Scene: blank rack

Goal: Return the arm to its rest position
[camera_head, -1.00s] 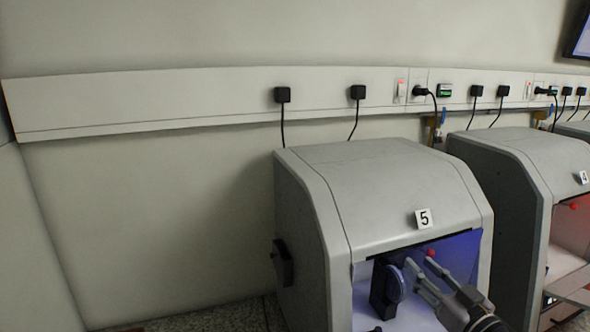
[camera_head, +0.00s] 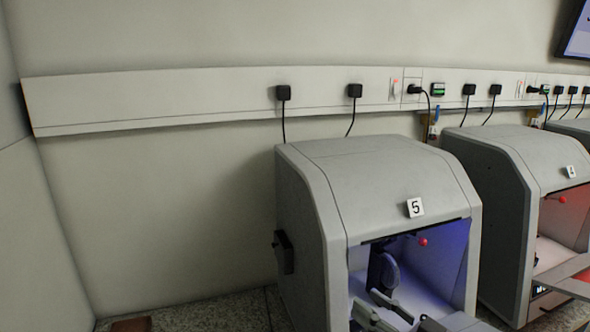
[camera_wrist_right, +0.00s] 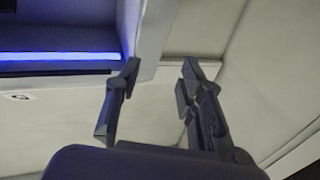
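My right gripper (camera_head: 372,303) is low in the head view, at the front opening of the grey machine (camera_head: 320,190) marked 5. Its two fingers are apart with nothing between them. They also show spread and empty in the right wrist view (camera_wrist_right: 160,76). The rest of the right arm is mostly cut off by the lower edge of the head view. My left gripper is in neither view.
A dark round device (camera_head: 390,271) stands inside the machine's blue-lit opening, just above my fingers in the picture. A red knob (camera_head: 423,242) is at the opening's top. A second machine (camera_head: 520,165), marked 4, stands to the right.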

